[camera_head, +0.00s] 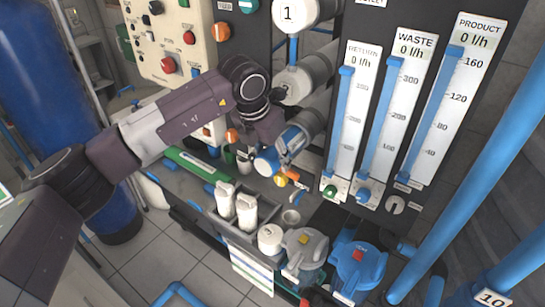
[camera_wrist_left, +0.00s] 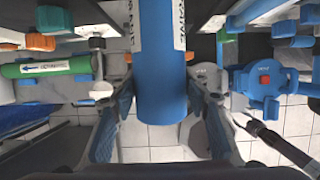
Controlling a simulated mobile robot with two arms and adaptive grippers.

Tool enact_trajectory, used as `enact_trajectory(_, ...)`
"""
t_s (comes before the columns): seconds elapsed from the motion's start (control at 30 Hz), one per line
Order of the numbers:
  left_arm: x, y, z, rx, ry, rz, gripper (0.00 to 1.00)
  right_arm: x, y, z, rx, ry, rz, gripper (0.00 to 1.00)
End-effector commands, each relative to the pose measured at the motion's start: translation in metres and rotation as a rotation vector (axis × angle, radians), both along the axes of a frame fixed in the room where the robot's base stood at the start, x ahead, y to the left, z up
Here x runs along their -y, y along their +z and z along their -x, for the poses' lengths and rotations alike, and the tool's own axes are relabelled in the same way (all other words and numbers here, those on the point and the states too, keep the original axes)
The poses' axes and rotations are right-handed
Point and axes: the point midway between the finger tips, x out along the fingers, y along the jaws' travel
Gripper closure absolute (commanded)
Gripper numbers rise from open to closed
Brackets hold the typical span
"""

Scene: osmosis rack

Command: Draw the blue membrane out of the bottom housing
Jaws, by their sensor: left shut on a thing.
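The blue membrane (camera_head: 267,161) is a blue cylinder with a white label band. It sticks out of the front of the bottom housing (camera_head: 311,122), a grey-white horizontal tube; its far end is hidden. My left gripper (camera_head: 284,148) is closed around the membrane's exposed part. In the left wrist view the membrane (camera_wrist_left: 163,85) runs up the middle between the two fingers of the gripper (camera_wrist_left: 160,78), its blue end towards the camera.
Two more housings (camera_head: 300,82) are above. A green tube (camera_head: 192,164) lies left of the gripper. White bottles (camera_head: 246,211) stand in a grey tray below. Flow meters (camera_head: 385,110) stand right; a blue-capped canister (camera_head: 357,268) is at the lower right.

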Motion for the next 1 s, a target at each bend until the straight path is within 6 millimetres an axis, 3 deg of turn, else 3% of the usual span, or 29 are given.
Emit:
enact_trajectory(0.1,0.001,0.002,-0.001,0.004,0.0,0.003,0.93,0.0,0.0,0.0,0.0,0.0,0.0,0.53)
enact_trajectory(1.0,-0.017,0.0,0.023,0.001,0.0,0.001,0.93,0.0,-0.013,0.0,0.0,0.0,0.0,0.53)
